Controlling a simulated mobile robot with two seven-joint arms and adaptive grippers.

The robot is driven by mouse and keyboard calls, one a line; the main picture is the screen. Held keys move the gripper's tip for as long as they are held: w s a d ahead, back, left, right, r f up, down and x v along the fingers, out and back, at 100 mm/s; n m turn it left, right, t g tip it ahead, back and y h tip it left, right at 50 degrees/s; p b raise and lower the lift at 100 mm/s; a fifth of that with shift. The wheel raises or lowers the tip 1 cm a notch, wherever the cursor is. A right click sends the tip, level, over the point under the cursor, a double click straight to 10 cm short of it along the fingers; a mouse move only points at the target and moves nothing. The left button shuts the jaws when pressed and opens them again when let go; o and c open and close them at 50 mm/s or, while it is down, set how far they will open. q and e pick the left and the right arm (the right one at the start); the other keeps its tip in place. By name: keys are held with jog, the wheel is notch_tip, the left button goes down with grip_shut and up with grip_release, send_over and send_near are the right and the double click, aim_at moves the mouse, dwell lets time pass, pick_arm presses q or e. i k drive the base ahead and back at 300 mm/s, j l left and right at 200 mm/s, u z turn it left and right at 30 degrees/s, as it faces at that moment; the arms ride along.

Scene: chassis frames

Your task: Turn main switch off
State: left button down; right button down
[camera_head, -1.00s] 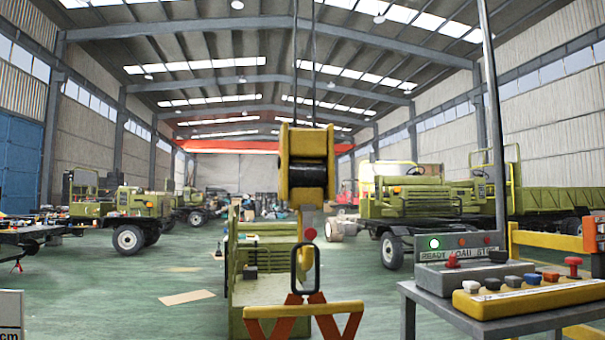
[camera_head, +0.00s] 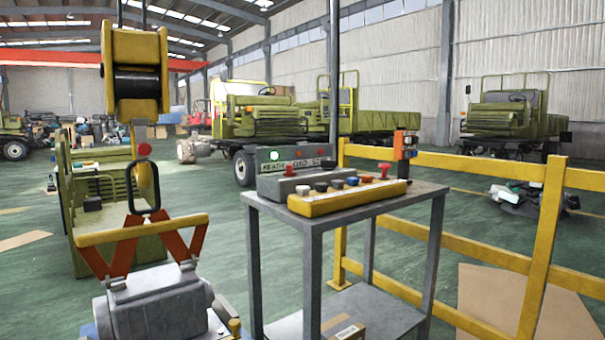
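A grey cart (camera_head: 345,215) stands right of centre with the controls on its top. A yellow pendant box (camera_head: 345,199) lies there with several coloured buttons and a red mushroom knob. Behind it a grey panel (camera_head: 283,183) carries a lettered strip reading "READY LOAD ST…", a lit green lamp (camera_head: 274,156) and a red knob (camera_head: 289,170). An orange and dark upright unit (camera_head: 404,148) stands at the cart's right back corner. I cannot tell which of these is the main switch. Neither of my grippers is in view.
A yellow crane hook block (camera_head: 136,75) hangs at left above red and yellow lifting tongs (camera_head: 140,240) and a grey casting (camera_head: 155,305). A yellow railing (camera_head: 470,260) runs behind and right of the cart. Green trucks (camera_head: 270,120) stand behind. Green floor between tongs and cart looks clear.

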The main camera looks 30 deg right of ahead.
aim_at(289, 171)
jog(key=i+l, duration=0.15)
jog(key=l, duration=0.25)
jog(key=i+l, duration=0.15)
jog(key=l, duration=0.25)
jog(key=i+l, duration=0.2)
jog(key=l, duration=0.2)
jog(key=i+l+u, duration=0.1)
jog(key=l, duration=0.3)
